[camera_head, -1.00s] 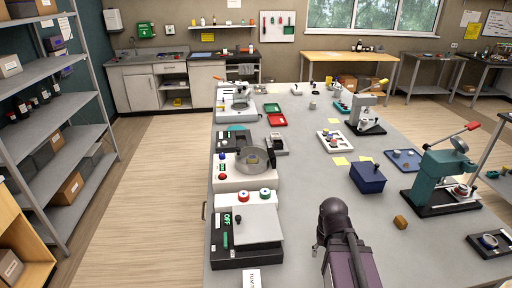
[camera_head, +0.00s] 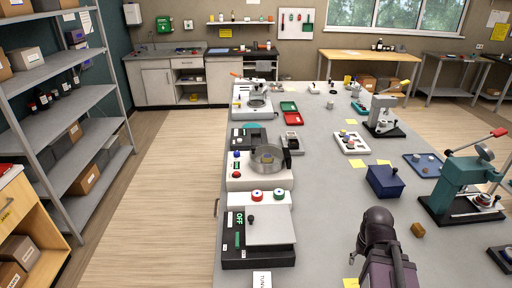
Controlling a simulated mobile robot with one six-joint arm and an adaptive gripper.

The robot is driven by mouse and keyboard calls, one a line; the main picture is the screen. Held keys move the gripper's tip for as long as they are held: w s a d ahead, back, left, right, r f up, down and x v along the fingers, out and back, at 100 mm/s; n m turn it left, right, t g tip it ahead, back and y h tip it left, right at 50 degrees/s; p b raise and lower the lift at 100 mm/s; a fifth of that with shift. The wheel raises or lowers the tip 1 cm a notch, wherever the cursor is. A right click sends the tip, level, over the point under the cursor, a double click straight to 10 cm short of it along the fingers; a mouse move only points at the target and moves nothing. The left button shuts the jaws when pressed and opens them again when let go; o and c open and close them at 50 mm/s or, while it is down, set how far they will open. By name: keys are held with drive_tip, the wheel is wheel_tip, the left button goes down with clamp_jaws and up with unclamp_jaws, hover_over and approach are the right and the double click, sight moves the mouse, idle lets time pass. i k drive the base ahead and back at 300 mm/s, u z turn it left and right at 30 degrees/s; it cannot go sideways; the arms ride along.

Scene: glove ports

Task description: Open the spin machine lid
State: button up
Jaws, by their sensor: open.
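The likely spin machine (camera_head: 240,180) is a white box on the left side of the long grey table, with a blue and a red button on its left. A round, greyish see-through cover or bowl (camera_head: 266,160) sits on its top, with a dark upright part (camera_head: 288,158) at its right edge. I cannot tell for sure whether its lid is down. Only dark links of my arm show at the bottom right of the middle. My gripper is not in view, and nothing of mine touches the machine.
Clear table lies between machine and blue box.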

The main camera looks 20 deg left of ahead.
sight(269, 150)
drive_tip(key=z, duration=0.1)
drive_tip(key=k, duration=1.3)
drive_tip(key=u, duration=0.7)
drive_tip(key=i, duration=1.2)
